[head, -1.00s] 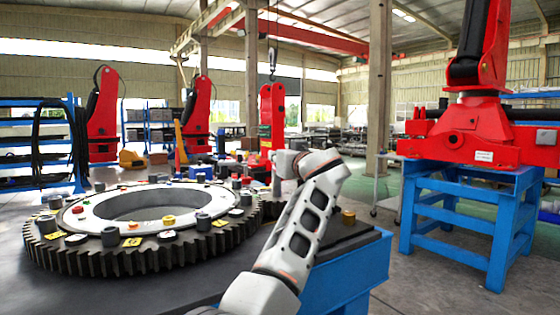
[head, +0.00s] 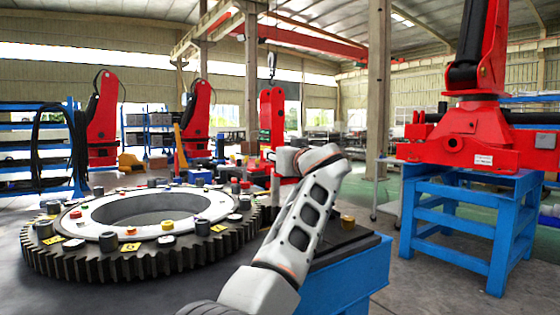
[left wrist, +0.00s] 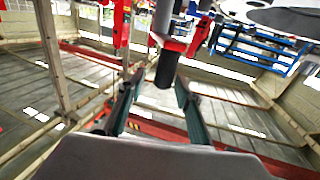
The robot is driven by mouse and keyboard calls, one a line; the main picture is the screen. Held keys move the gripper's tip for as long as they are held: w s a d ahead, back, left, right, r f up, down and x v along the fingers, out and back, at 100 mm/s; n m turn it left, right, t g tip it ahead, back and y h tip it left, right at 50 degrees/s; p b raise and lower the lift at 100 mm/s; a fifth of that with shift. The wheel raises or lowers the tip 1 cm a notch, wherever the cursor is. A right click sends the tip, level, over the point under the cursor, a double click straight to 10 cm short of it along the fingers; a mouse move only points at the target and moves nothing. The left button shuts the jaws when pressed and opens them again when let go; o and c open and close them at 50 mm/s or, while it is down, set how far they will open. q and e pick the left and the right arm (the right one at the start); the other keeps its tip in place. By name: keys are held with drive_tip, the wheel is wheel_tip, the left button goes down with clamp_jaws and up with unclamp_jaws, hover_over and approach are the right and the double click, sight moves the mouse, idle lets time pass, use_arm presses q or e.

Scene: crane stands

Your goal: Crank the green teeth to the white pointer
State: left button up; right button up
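A large dark ring gear (head: 145,262) with outward teeth lies flat on the dark table at the left. I make out no green teeth and no white pointer on the visible side. One white arm of mine rises right of the gear, and its wrist hides its gripper in the head view. In the left wrist view, which looks upside down, my left gripper (left wrist: 156,78) is open with two dark fingers apart. A black cylinder (left wrist: 164,66) on a red part shows between the fingertips; I cannot tell its distance or whether it is touched. My right gripper does not show.
A pale ring (head: 180,239) inside the gear carries several small knobs and labels. A red crane (head: 470,140) stands on a blue stand (head: 455,205) at the right. A blue table corner (head: 360,275) lies beside my arm. More red cranes stand behind.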

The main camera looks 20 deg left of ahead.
use_arm(q)
wheel_tip(320, 180, up, 8)
drive_tip(key=shift+r, duration=0.25)
